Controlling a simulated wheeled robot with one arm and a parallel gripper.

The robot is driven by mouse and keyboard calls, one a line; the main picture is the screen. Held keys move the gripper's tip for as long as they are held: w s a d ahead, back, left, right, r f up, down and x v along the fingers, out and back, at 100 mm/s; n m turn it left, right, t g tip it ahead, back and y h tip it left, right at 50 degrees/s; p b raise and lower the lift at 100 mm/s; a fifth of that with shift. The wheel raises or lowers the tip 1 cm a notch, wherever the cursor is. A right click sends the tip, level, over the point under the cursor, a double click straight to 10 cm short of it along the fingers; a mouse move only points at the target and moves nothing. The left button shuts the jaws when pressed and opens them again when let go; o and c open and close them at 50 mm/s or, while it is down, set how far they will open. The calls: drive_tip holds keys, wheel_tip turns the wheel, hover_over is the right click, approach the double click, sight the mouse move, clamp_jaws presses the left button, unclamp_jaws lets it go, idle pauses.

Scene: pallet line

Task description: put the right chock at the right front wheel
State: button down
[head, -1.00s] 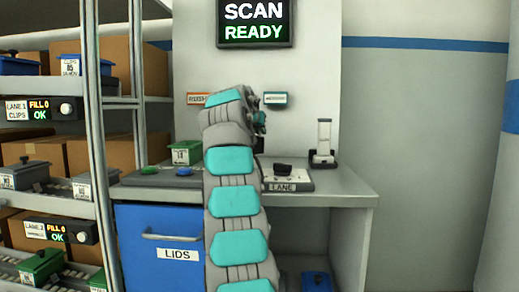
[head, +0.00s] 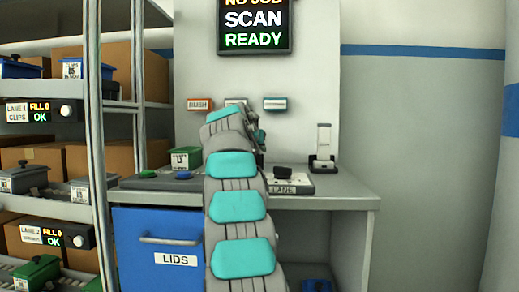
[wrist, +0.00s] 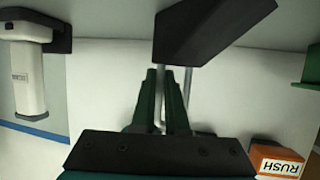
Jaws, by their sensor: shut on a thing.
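No chock and no wheel show in either view. My gripper (wrist: 166,76) reaches to the bench wall and in the head view is mostly hidden behind my arm. In the wrist view, its two green fingers are close together around a thin metal rod (wrist: 161,100). The rod seems to join a dark block (wrist: 215,28) just past the fingertips. I cannot tell what this thing is.
The bench (head: 345,200) carries a board marked LANE (head: 290,188), a scanner stand (head: 322,150) and a green box (head: 186,159). A blue LIDS bin (head: 160,235) is below. A screen (head: 253,22) hangs above. Shelving (head: 95,120) stands left; the right side is clear.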

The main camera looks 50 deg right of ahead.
drive_tip(key=c, duration=0.9)
unclamp_jaws()
